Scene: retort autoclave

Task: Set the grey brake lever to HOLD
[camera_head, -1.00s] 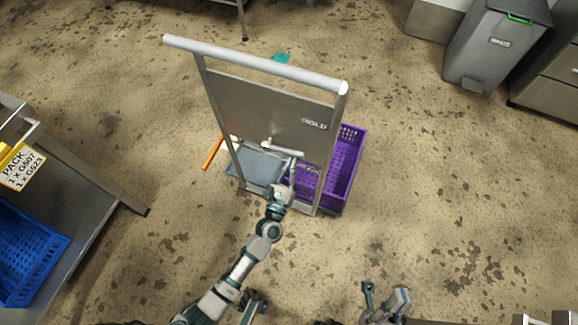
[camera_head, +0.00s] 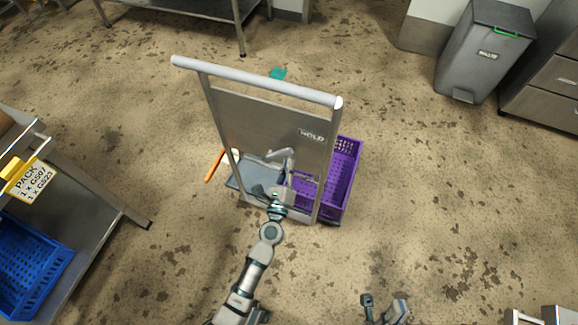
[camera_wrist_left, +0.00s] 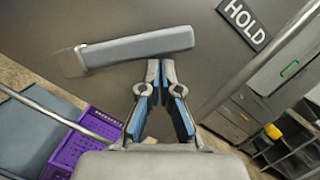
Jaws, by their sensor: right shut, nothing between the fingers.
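The grey brake lever (camera_head: 280,154) is on the upright panel (camera_head: 262,122) of a trolley. Its bar slants up to the right, with the free end towards the HOLD label (camera_head: 312,135). In the left wrist view, the lever bar (camera_wrist_left: 140,48) runs from a block at its left end, and the HOLD label (camera_wrist_left: 246,24) is beyond its right end. My left gripper (camera_wrist_left: 161,64) has its fingertips close together just below the bar; contact and full closure are unclear. It also shows below the lever in the head view (camera_head: 273,191). My right gripper (camera_head: 383,302) is shut and empty, low in view.
A purple crate (camera_head: 353,159) stands right of the panel. The trolley's handle bar (camera_head: 255,82) crosses above it. A bench with a blue crate (camera_head: 60,258) is at left. A grey bin (camera_head: 478,62) stands at upper right.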

